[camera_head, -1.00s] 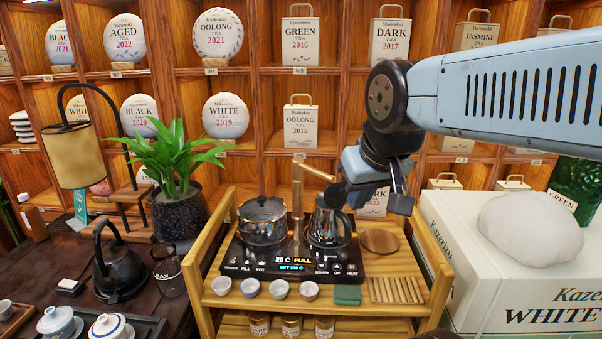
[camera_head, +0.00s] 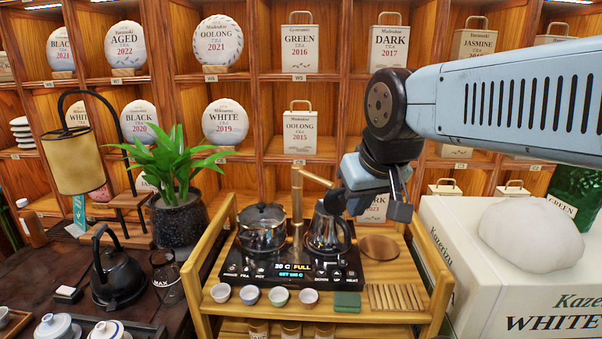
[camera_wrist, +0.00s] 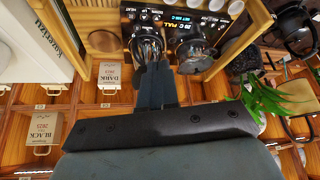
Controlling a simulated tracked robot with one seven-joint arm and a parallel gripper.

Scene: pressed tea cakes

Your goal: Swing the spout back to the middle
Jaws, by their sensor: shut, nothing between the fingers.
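The brass spout (camera_head: 315,178) sits atop an upright brass post (camera_head: 297,210) at the back of the black tea stove. It points right, toward the steel kettle (camera_head: 327,232), rather than straight forward. A glass-lidded steel pot (camera_head: 262,228) stands left of the post. My gripper (camera_head: 334,201) is shut and empty, just right of the spout's tip and above the kettle; I cannot tell whether it touches the spout. In the wrist view my shut fingers (camera_wrist: 153,72) reach toward the kettle (camera_wrist: 146,45), with the pot (camera_wrist: 193,50) beside it. I cannot make out the spout there.
The black stove panel (camera_head: 290,272) shows a lit display. Several cups, a green block (camera_head: 347,301) and a slatted wooden rest (camera_head: 397,298) line the wooden cart's front. A round wooden coaster (camera_head: 379,247) lies right of the kettle. A potted plant (camera_head: 178,215) stands left; a large white box (camera_head: 500,265) right.

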